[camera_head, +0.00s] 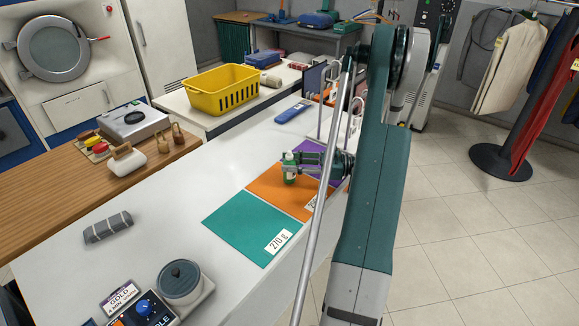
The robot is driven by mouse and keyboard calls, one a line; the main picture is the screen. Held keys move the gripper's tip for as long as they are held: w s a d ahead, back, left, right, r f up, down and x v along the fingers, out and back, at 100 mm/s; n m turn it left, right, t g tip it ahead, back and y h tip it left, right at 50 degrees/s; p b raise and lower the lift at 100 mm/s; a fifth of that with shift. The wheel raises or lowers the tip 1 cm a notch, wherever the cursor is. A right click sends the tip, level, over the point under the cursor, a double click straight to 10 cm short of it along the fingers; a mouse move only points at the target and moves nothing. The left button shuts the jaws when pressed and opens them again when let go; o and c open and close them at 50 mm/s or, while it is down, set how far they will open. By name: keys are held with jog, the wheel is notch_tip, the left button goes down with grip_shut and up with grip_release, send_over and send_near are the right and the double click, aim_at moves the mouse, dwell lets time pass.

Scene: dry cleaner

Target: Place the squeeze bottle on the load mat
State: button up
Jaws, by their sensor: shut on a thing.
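My gripper (292,165) reaches in from the right and is shut on the bottle. I cannot tell whether the bottle's base touches the mat. Three flat mats lie in a row on the white counter: a teal mat (240,226) labelled 270 g, an orange mat (268,190) and a purple mat (304,150). My arm hides part of the purple mat and the orange mat's label. I cannot tell which one is the load mat.
A grey rolled cloth (108,227) and a round device (180,280) are at the counter's left and front. A blue object (291,113) and an upright rack (315,80) are behind the mats. A yellow basket (221,90) stands farther back.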

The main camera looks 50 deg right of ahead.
jog(key=shift+f, duration=0.35)
jog(key=o, duration=1)
jog(key=shift+r, duration=0.2)
jog(key=p+v, duration=0.2)
jog(key=v, duration=1)
dwell(0.3)
